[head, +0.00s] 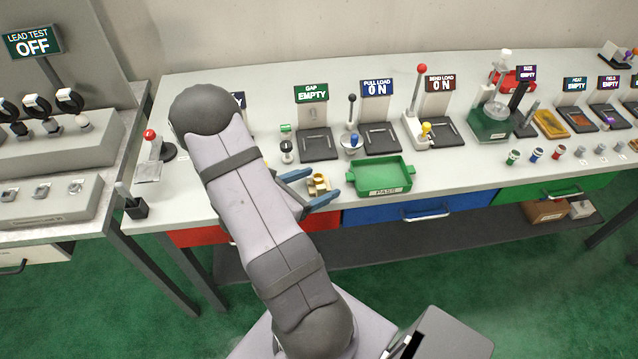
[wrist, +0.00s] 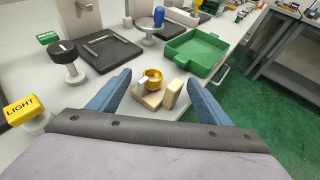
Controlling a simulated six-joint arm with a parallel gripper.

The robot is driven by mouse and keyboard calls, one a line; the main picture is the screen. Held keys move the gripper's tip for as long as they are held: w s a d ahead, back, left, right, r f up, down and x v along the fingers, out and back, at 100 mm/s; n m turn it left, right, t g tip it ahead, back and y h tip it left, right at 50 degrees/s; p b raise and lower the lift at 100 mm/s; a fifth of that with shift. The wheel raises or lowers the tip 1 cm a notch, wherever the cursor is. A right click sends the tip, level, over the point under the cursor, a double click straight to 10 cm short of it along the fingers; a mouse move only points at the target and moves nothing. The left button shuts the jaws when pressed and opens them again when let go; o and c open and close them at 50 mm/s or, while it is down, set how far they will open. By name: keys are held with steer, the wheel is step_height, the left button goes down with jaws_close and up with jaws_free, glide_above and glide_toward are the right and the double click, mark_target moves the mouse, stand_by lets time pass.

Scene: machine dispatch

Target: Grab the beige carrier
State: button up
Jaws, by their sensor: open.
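The beige carrier (head: 319,186) is a small blocky piece with a round gold cup on it, standing on the table near the front edge. In the wrist view the carrier (wrist: 171,93) sits between and just beyond my fingertips, with the gold cup (wrist: 153,77) on its left part. My gripper (head: 322,189) has blue fingers, spread apart and empty, one on each side of the carrier; the gripper (wrist: 158,83) also shows in the wrist view. I cannot tell whether either finger touches it.
A green tray (head: 382,190) stands just right of the carrier. A black-topped knob (wrist: 66,55), a yellow LIGHT block (wrist: 22,108) and a dark pad (head: 316,144) are nearby. A blue-topped piece (head: 353,141) stands behind the tray. The table's front edge is close.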

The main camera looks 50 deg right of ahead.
steer(key=c, duration=1.2)
steer(key=shift+r, duration=0.1)
step_height(320, 180, up, 10)
steer(key=b, duration=0.1)
stand_by(0.3)
